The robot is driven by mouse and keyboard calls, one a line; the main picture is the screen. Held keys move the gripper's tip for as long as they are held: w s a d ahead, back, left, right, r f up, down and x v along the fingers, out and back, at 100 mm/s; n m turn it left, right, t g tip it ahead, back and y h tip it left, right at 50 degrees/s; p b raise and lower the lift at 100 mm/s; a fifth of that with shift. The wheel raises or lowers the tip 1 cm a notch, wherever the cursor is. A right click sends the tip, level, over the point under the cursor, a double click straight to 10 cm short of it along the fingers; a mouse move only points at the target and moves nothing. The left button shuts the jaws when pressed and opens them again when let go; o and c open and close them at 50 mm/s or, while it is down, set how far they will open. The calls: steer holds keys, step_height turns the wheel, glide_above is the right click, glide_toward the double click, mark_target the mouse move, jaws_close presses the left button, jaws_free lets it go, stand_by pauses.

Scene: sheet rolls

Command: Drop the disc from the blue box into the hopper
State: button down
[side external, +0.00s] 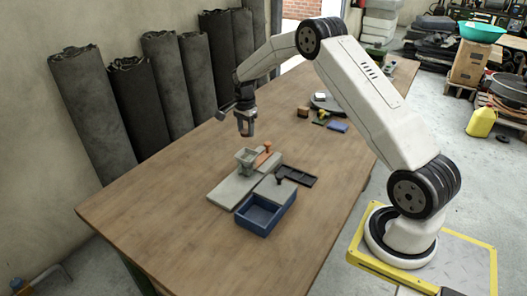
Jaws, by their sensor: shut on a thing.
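The blue box (262,216) stands open at the front of the work area, and no disc shows inside it. The hopper (246,160), a small grey funnel shape, stands on a flat grey plate (226,192) behind the box. My gripper (246,132) points down above the table, higher than the hopper and apart from it. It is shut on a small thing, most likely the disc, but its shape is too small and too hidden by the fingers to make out.
An orange part (263,159) sits right of the hopper. A dark tray (300,177) and a dark knob (280,178) are near the box. Small coloured blocks (337,127) lie farther back. Dark rolls (92,105) line the wall. The table's left front is clear.

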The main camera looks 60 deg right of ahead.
steer(key=shift+f, duration=0.15)
steer(key=shift+f, duration=3.65)
steer(key=shift+c, duration=0.5)
jaws_free()
steer(key=shift+r, duration=0.15)
steer(key=shift+r, duration=3.8)
